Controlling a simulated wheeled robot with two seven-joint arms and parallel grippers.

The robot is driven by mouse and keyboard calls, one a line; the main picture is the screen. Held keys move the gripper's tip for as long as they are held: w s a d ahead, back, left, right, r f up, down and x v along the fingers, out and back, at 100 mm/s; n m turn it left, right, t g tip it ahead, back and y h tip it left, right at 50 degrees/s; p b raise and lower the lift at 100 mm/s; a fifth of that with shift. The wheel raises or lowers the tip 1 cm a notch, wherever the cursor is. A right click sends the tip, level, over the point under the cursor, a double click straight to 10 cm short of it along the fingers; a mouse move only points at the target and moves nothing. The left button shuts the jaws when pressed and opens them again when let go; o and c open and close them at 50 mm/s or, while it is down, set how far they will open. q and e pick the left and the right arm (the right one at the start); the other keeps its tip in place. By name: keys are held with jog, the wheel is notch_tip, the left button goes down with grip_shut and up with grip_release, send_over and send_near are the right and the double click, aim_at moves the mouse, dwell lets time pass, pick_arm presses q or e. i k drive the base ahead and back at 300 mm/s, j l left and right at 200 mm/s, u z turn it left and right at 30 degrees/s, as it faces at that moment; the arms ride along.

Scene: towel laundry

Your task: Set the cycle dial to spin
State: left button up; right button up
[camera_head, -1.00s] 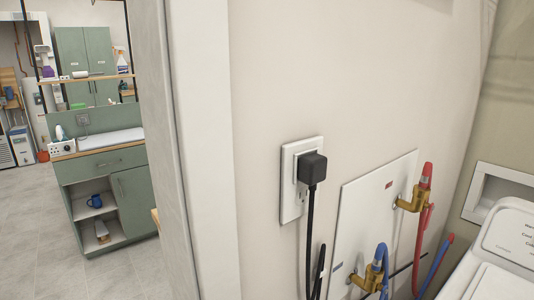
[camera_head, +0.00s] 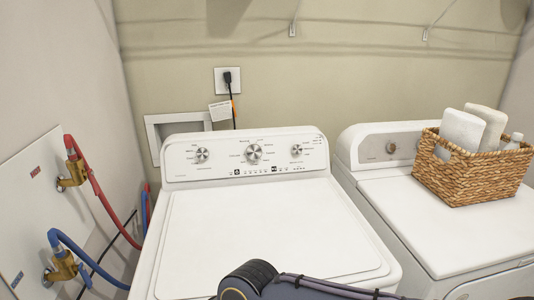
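The white top-loading washer (camera_head: 265,235) stands in the middle of the head view with its lid shut. Its control panel (camera_head: 225,170) carries three silver dials: a left dial (camera_head: 201,155), a larger middle dial (camera_head: 253,153) with printed labels around it, and a right dial (camera_head: 296,150). The labels and the dial pointers are too small to read, so I cannot tell which dial is the cycle dial or its setting. A dark link of one of my arms shows at the bottom edge, in front of the washer. Neither gripper is in view.
A second white machine (camera_head: 450,225) with one dial (camera_head: 391,147) stands at right. Red (camera_head: 95,185) and blue (camera_head: 85,260) hoses run along the left wall. The washer lid is clear.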

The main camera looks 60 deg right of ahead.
aim_at(254, 152)
jog(key=k+l+z, duration=0.1)
jog(key=z, duration=0.35)
jog(key=k+l+z, duration=0.15)
jog(key=z, duration=0.25)
jog(key=k+l+z, duration=0.1)
jog(key=l+z, duration=0.15)
jog(key=z, duration=0.65)
jog(key=i+u, duration=0.2)
jog(key=u, duration=0.25)
jog(key=i+l+u, duration=0.1)
jog(key=u, duration=0.35)
jog(key=i+l+u, duration=0.15)
jog(key=u, duration=0.3)
jog(key=i, duration=0.05)
